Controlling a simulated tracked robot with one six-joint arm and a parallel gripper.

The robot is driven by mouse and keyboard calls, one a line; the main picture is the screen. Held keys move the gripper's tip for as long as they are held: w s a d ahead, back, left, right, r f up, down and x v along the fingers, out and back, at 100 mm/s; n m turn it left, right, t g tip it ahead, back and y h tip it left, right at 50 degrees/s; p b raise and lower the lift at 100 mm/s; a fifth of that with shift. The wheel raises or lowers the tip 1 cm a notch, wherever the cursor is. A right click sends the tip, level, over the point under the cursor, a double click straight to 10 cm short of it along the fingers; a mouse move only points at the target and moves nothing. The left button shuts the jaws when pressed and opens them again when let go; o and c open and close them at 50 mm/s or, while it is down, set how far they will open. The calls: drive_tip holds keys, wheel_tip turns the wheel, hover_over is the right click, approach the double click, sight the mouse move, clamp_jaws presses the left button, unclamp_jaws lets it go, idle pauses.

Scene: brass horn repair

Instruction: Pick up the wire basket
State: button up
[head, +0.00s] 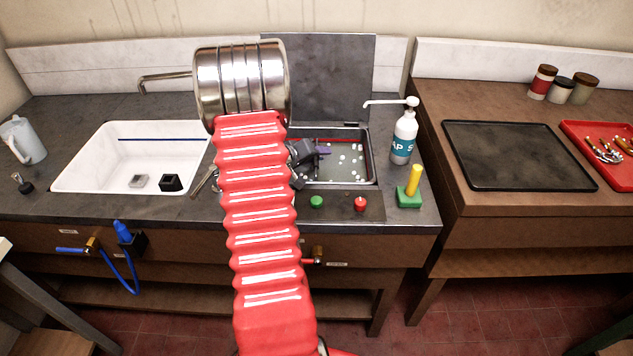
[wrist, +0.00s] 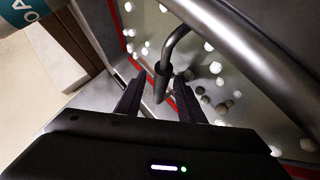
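The wire basket is not clearly visible in the head view, where my arm covers part of the tank. In the wrist view a thick grey metal bar (wrist: 235,40) and a bent rod with a dark sleeved end (wrist: 163,75) look like the basket's handle, though I cannot be certain. My gripper (wrist: 157,92) has its two fingers apart, one on each side of the dark end, with gaps showing. In the head view my gripper (head: 306,160) is over the left part of the metal tank (head: 372,160), which holds liquid with white flecks.
The tank's raised lid (head: 345,75) stands behind it. A soap pump bottle (head: 404,138) and a green block with a yellow handle (head: 410,188) stand to its right. Green (head: 317,201) and red (head: 361,204) buttons are in front. A white sink (head: 95,160) is left.

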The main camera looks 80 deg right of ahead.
drive_tip(key=x, duration=0.2)
drive_tip(key=shift+s+d+f, duration=0.15)
drive_tip(key=shift+d+f, duration=0.1)
drive_tip(key=shift+d, duration=0.05)
idle(0.3)
clamp_jaws()
idle(1.3)
